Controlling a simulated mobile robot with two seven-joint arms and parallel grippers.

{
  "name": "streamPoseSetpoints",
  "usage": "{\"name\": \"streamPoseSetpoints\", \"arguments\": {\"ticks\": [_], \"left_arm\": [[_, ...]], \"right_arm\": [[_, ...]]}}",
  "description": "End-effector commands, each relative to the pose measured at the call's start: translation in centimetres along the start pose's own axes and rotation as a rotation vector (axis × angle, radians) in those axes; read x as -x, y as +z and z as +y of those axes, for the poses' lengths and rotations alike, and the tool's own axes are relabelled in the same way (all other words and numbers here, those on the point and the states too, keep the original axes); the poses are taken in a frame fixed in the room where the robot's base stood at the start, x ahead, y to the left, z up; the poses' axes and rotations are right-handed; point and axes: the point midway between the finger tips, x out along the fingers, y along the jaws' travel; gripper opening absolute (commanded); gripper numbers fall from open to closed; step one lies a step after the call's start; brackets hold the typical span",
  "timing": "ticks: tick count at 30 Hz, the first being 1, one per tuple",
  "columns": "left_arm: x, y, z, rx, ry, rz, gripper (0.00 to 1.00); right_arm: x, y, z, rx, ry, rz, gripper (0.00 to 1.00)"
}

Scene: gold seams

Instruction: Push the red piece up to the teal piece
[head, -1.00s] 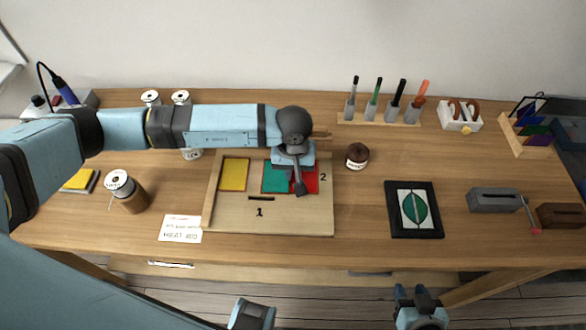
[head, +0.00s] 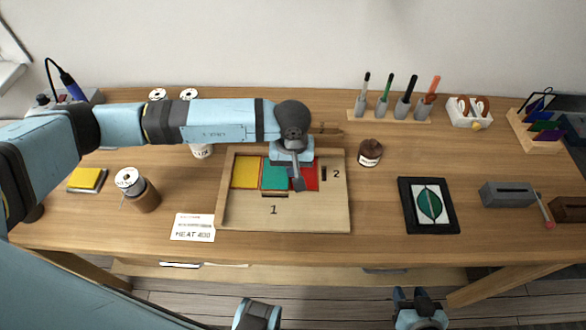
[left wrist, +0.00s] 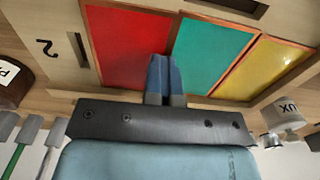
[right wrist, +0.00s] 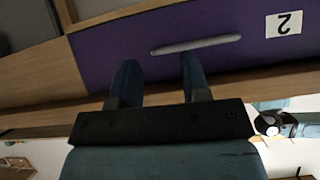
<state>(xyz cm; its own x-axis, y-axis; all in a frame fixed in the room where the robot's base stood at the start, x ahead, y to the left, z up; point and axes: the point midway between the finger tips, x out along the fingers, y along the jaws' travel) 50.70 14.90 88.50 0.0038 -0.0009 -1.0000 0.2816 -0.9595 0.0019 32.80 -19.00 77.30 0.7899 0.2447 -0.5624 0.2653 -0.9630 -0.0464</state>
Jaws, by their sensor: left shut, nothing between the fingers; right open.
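The red piece (head: 311,178) lies flat on the wooden board (head: 310,214), near the mark 2. The teal piece (head: 274,173) lies directly left of it, and the yellow piece (head: 244,172) left of the teal. In the left wrist view the red (left wrist: 125,45), teal (left wrist: 212,50) and yellow (left wrist: 268,68) pieces sit side by side with copper edges, red and teal very close or touching. My left gripper (head: 298,189) is shut and empty, its tips low at the red-teal border, hiding part of it. My right gripper (right wrist: 155,75) is open and empty, below the table front.
A brown jar (head: 370,153) stands right of the board, and a black-framed leaf picture (head: 429,205) lies further right. A spool (head: 137,189) and a heat card (head: 193,227) are on the left. In the right wrist view a purple panel (right wrist: 120,42) has a handle.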

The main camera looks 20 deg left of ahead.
Motion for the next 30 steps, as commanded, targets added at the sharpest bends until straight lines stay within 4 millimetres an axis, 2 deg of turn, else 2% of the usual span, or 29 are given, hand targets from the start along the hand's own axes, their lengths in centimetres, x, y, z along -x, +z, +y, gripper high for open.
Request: {"name": "streamPoseSetpoints", "arguments": {"ticks": [1, 8, 9, 12, 21, 26, 30], "left_arm": [[-0.7, 0.2, -0.4, 0.002, -0.013, -0.007, 0.00], [-0.7, 0.2, -0.4, 0.003, -0.013, -0.007, 0.00], [-0.7, 0.2, -0.4, 0.003, -0.013, -0.007, 0.05], [-0.7, 0.2, -0.4, 0.002, -0.012, -0.007, 0.27], [-0.5, 0.1, -0.4, 0.002, -0.012, -0.006, 0.27], [1.5, 0.0, -0.2, 0.002, -0.007, -0.001, 0.27], [4.8, 0.0, -0.1, 0.000, -0.004, 0.002, 0.27]], "right_arm": [[-0.1, 0.1, 0.0, -0.001, 0.000, 0.001, 0.43], [-0.1, -0.2, 0.1, 0.000, 0.001, 0.005, 0.43], [-0.1, -0.2, 0.1, 0.000, 0.002, 0.006, 0.43], [-0.1, -0.2, 0.2, 0.000, 0.004, 0.007, 0.43], [-0.1, -0.2, 0.3, 0.000, 0.004, 0.007, 0.43], [-0.2, -0.1, 0.3, 0.000, 0.004, 0.006, 0.43], [-0.3, 0.1, 0.2, -0.002, 0.003, 0.004, 0.43]]}}
